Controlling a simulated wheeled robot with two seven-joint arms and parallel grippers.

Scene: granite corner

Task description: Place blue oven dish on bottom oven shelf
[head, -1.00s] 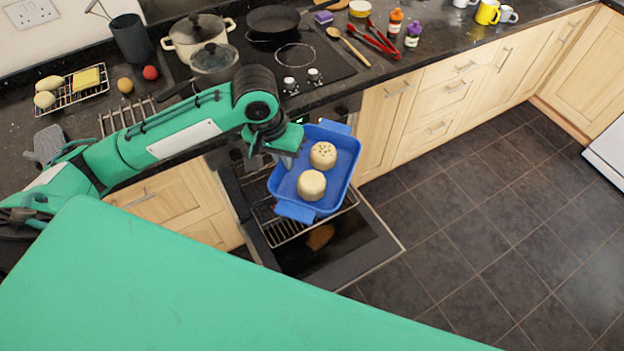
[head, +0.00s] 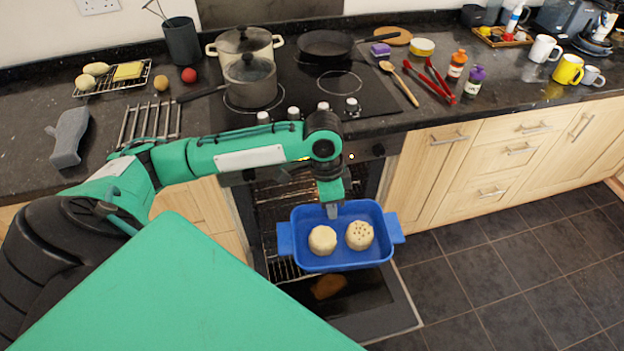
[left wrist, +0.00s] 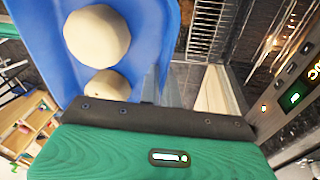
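The blue oven dish (head: 345,263) holds two round pale buns and hangs level above the open oven door (head: 375,308). My left gripper (head: 333,208) is shut on the dish's far wall, and the left wrist view shows its fingers (left wrist: 155,88) at the dish's edge. The oven (head: 285,190) is open, with wire shelves inside. A low wire shelf (head: 283,270) shows partly to the left of and under the dish; the dish hides the rest. My right gripper is not in view.
A hob with a pale pot (head: 244,42), a grey saucepan (head: 250,82) and a frying pan (head: 324,46) is above the oven. Cupboards (head: 440,170) stand right of the oven. The tiled floor (head: 500,260) at the right is clear.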

